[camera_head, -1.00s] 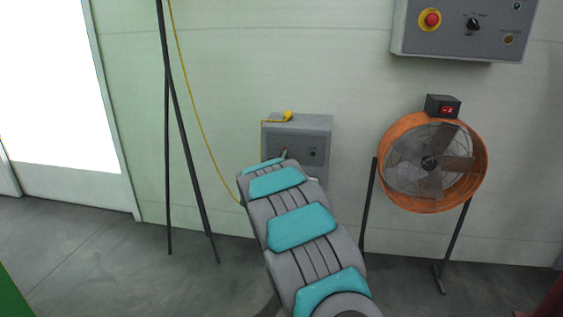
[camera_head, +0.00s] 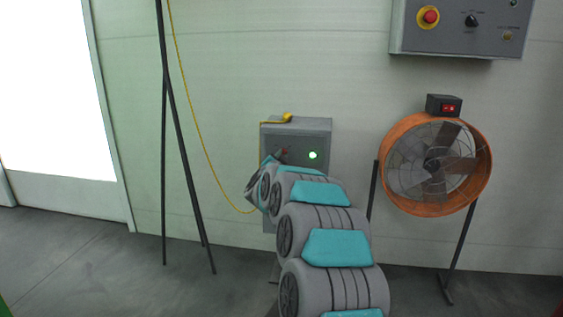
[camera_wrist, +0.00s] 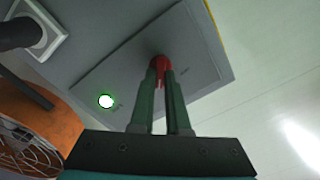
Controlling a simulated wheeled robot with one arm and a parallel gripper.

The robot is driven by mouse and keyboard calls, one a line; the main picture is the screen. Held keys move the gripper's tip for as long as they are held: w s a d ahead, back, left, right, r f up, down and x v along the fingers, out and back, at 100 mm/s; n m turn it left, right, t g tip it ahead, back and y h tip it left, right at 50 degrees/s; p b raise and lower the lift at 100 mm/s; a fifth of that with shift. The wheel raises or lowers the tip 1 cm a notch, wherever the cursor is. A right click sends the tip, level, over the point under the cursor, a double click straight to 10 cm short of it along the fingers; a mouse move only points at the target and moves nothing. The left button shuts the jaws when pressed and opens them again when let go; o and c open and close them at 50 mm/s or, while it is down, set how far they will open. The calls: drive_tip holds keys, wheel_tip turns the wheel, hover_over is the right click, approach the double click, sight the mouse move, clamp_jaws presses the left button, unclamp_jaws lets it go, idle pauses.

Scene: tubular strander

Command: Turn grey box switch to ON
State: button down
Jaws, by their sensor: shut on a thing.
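The red switch (camera_wrist: 160,64) sits on the box's plate in the wrist view. My gripper (camera_wrist: 162,72) is shut on the red switch, with a finger on each side of it. In the head view the arm's end hides most of the switch and the lower box.
An orange fan (camera_head: 436,165) on a dark stand is right of the box, with a small red-switch unit on top. A grey control panel (camera_head: 460,30) hangs above it. A yellow cable (camera_head: 196,140) and a dark tripod (camera_head: 183,150) are on the left.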

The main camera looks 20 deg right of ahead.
drive_tip(key=shift+f+m+b, duration=0.1)
drive_tip(key=shift+m+b, duration=0.2)
drive_tip(key=shift+m, duration=0.3)
drive_tip(key=c, duration=0.9)
unclamp_jaws()
drive_tip(key=shift+s, duration=0.1)
drive_tip(key=v, duration=0.7)
drive_tip(key=shift+s+a, duration=0.2)
drive_tip(key=shift+s, duration=0.05)
